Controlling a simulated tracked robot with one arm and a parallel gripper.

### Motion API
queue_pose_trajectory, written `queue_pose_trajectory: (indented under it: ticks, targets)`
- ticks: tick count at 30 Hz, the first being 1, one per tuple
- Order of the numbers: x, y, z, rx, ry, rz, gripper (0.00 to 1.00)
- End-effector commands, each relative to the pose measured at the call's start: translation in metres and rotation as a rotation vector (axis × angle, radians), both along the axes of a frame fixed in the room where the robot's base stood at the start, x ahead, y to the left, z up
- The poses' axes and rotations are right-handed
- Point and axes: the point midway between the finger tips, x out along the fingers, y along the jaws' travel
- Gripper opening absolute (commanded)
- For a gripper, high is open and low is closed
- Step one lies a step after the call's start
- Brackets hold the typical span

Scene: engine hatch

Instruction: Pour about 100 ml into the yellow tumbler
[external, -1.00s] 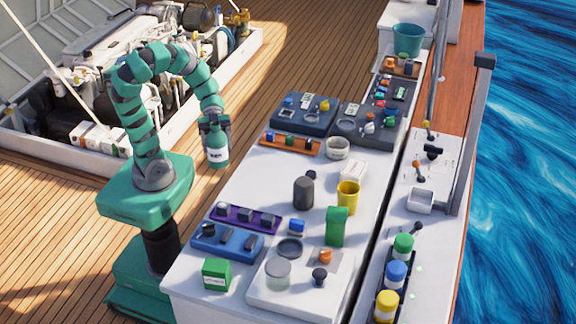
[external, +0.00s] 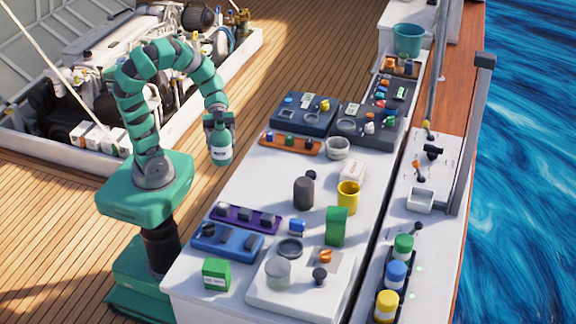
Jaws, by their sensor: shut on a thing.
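The yellow tumbler (external: 348,197) stands upright on the white worktop, right of a dark grey canister. My gripper (external: 219,122) is shut on a green bottle (external: 221,153) with a pale label. The bottle hangs nearly upright, cap end in the jaws, beside the left edge of the worktop. It is well to the left of the tumbler and apart from it. The inside of the tumbler and the level in the bottle cannot be made out.
The dark grey canister (external: 303,193) stands between the bottle and the tumbler. A green container (external: 337,226) stands just in front of the tumbler. An orange tray (external: 290,144) and a white bowl (external: 338,148) lie behind. Bare worktop (external: 250,180) lies left of the canister.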

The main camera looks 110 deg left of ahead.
Motion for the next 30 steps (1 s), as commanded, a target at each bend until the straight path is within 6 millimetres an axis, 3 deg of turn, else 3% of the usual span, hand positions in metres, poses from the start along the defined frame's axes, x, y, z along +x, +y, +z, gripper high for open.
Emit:
queue_pose_trajectory:
  ticks: [15,30]
  targets:
    - [0.064,0.029,0.040,0.017,0.016,-0.077,0.26]
    - [0.134,0.051,0.064,0.024,0.016,-0.125,0.26]
